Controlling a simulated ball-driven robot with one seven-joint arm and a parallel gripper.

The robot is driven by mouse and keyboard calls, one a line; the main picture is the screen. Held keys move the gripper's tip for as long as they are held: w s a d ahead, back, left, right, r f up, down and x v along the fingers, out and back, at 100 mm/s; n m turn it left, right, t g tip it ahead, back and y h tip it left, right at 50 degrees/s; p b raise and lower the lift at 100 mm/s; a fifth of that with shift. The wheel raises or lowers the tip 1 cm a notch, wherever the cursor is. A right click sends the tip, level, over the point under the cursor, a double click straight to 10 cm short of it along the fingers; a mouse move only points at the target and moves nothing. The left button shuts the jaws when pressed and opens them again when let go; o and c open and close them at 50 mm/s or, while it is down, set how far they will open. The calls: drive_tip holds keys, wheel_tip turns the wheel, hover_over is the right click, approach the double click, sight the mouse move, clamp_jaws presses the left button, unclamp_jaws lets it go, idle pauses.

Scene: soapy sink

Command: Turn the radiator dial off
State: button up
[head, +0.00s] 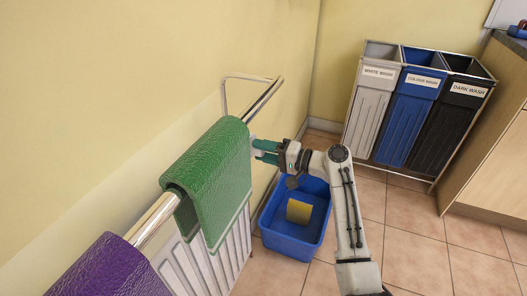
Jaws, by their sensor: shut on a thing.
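The white ribbed radiator (238,246) stands along the left wall. A green towel (212,175) and a purple towel (103,268) hang over the chrome rail (156,221) above it. My gripper (262,150), with teal fingers, reaches left to the radiator's far end, just beside the green towel's right edge. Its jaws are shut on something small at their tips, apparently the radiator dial. The dial is mostly hidden by the fingers, and its setting cannot be read.
A blue tub (286,243) holding a yellow object (299,212) stands on the tiled floor below my arm. White, blue (409,115) and black laundry bins stand at the back right. A wooden cabinet (495,150) is at the right. The tiled floor at the lower right is clear.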

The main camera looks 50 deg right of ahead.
drive_tip(key=o, duration=1.1)
drive_tip(key=shift+c, duration=0.2)
drive_tip(key=shift+s, duration=0.1)
drive_tip(key=p+v, duration=0.2)
drive_tip(key=v, duration=0.8)
drive_tip(key=shift+s, duration=0.3)
drive_tip(key=shift+d, duration=0.1)
